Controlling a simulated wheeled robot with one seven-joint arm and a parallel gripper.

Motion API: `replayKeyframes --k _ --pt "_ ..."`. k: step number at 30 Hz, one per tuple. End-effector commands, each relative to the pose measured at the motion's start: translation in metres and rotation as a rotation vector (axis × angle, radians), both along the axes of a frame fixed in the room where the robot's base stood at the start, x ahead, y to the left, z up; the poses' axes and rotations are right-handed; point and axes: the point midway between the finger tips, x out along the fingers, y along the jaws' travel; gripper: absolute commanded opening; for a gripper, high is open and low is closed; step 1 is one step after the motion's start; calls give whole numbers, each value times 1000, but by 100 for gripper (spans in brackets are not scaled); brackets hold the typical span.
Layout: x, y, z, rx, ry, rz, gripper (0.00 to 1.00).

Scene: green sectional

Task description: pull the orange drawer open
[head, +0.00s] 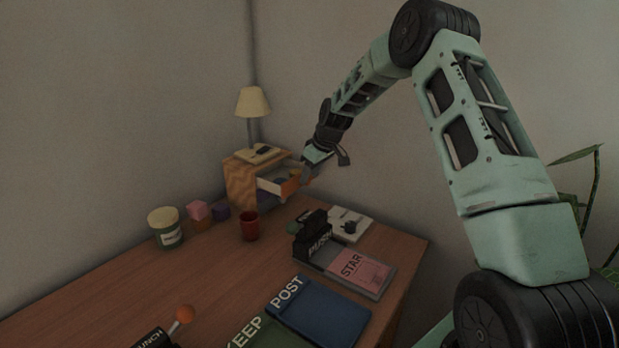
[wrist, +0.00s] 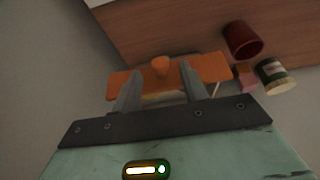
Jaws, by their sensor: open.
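The orange drawer (head: 290,187) stands partly out of a small wooden cabinet (head: 240,184), and its pale side wall shows in the head view. In the wrist view the orange drawer front (wrist: 210,68) has a round orange knob (wrist: 160,66). My gripper (head: 307,174) is at the drawer front. In the wrist view my gripper (wrist: 161,72) is open, with one finger on each side of the knob and a gap to it. I cannot tell how deep the fingertips reach past the knob. In the head view my gripper partly hides the drawer front.
A lamp (head: 253,104) stands on the cabinet. A white switch box (head: 349,224) and a tray (head: 378,288) are at right.

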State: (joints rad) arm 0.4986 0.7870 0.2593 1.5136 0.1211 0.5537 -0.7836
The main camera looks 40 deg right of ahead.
Motion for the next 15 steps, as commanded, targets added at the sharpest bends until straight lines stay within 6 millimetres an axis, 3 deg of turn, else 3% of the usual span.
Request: replayKeyframes --k 15 --pt "-42 -16 108 -2 -4 -1 43"
